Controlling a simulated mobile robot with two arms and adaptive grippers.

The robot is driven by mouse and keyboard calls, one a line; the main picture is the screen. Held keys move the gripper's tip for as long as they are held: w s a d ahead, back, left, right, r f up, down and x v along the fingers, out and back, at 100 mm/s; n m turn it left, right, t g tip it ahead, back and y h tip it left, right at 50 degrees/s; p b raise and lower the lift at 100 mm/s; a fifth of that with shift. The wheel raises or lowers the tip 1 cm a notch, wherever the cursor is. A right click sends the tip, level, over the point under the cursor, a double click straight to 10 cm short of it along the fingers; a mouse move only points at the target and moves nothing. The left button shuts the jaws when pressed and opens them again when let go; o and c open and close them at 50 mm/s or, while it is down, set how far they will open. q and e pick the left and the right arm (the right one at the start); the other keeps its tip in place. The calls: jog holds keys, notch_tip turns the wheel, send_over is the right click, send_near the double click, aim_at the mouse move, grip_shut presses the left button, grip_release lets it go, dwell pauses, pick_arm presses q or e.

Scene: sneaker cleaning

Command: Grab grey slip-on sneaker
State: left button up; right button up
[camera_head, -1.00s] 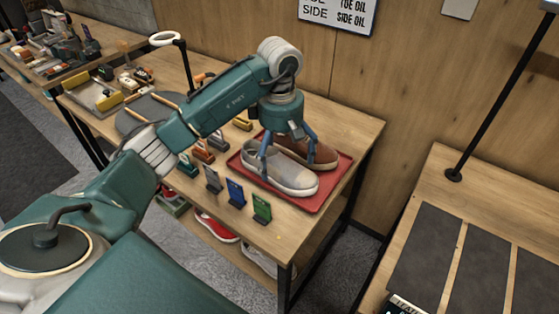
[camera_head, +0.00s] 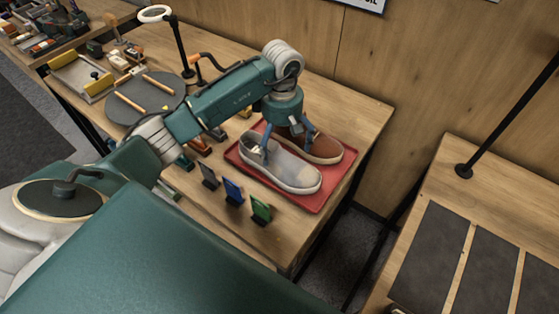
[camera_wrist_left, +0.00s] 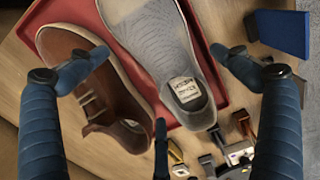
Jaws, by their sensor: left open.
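The grey slip-on sneaker (camera_head: 288,174) lies on a red tray (camera_head: 318,205) on the wooden table, toe to the right in the head view. In the left wrist view the sneaker (camera_wrist_left: 152,38) points away, with its heel and a white insole label nearest. My left gripper (camera_head: 288,138) is open over the heel end of the shoes. In the left wrist view the fingers of the gripper (camera_wrist_left: 163,68) are spread, one over the brown shoe and one to the right of the grey heel. Nothing is visibly held. Contact with the grey sneaker cannot be told. My right gripper is out of view.
A brown shoe (camera_head: 322,149) sits right beside the grey one on the tray. Black, blue (camera_head: 233,191) and green (camera_head: 261,209) upright pieces stand along the table's front. A round dark mat (camera_head: 140,100) lies to the left. Another table (camera_head: 440,190) with dark mats stands at right.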

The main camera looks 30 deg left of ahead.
aim_at(282, 149)
pick_arm(q)
notch_tip(282, 149, down, 3)
jog(key=shift+d+f+p, duration=0.15)
jog(key=shift+p, duration=0.5)
jog(key=shift+f, duration=0.15)
jog(key=c, duration=1.2)
jog(key=shift+c, duration=0.7)
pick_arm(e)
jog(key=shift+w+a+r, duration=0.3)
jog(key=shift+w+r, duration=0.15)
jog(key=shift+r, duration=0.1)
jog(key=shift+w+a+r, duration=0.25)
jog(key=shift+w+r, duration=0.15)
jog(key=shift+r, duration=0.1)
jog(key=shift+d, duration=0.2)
